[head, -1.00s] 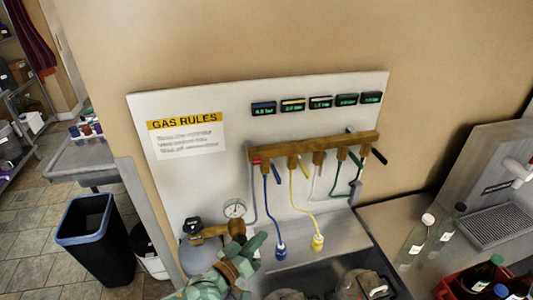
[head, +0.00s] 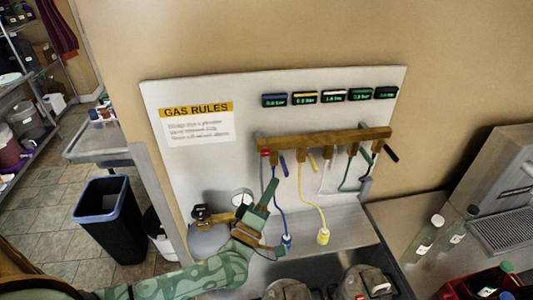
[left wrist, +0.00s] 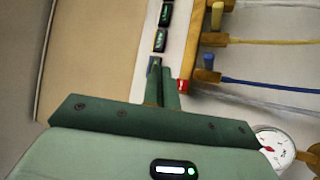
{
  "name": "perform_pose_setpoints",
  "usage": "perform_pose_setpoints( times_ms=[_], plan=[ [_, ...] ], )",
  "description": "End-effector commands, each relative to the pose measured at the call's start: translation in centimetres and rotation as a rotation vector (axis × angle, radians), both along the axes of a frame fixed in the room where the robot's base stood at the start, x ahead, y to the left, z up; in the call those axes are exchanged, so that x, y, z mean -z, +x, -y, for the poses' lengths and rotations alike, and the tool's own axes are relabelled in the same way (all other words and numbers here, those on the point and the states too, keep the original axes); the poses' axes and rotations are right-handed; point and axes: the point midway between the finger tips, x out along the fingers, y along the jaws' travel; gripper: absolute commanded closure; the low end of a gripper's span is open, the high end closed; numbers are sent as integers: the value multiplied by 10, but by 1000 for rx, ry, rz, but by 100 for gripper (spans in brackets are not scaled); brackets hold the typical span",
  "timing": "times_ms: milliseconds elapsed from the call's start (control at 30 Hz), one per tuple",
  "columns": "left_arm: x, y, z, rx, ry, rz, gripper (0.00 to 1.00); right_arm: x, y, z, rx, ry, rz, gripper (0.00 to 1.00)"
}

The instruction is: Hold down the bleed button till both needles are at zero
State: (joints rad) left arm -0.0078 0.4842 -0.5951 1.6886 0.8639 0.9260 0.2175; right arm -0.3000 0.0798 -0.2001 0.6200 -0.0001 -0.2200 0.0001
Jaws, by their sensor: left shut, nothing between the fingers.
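The wooden gas manifold (head: 325,139) is fixed to a pale wall panel. A small red part (head: 265,153), which looks like the bleed button, sits at its left end; it also shows in the left wrist view (left wrist: 183,87). My left gripper (head: 272,184) is shut and empty, its tips just below the red part in the head view. In the left wrist view the fingers (left wrist: 160,70) lie just left of it; contact cannot be told. A round white gauge (left wrist: 274,143) has a needle too small to read. A second needle cannot be made out.
Several small green-lit displays (head: 333,97) sit above the manifold. Blue hose (head: 281,225) and yellow hose (head: 320,209) hang below it, close to my gripper. Lidded buckets (head: 364,283) stand below; glass bottles (head: 424,239) stand at right. A black bin (head: 108,219) is at left.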

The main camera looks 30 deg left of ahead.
Motion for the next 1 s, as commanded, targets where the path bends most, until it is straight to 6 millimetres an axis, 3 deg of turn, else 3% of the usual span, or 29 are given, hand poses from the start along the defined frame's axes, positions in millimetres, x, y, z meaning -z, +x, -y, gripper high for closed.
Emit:
perform_pose_setpoints(
  times_ms=[600, 1000],
  plan=[
    [2, 60, -45, -1, 4, 1, 100, 31, -1, 0, 0, 0, -1, 64],
    [0, 68, -51, 0, 3, 0, 100, 33, -1, 0, 0, 1, -1, 64]
  ],
)
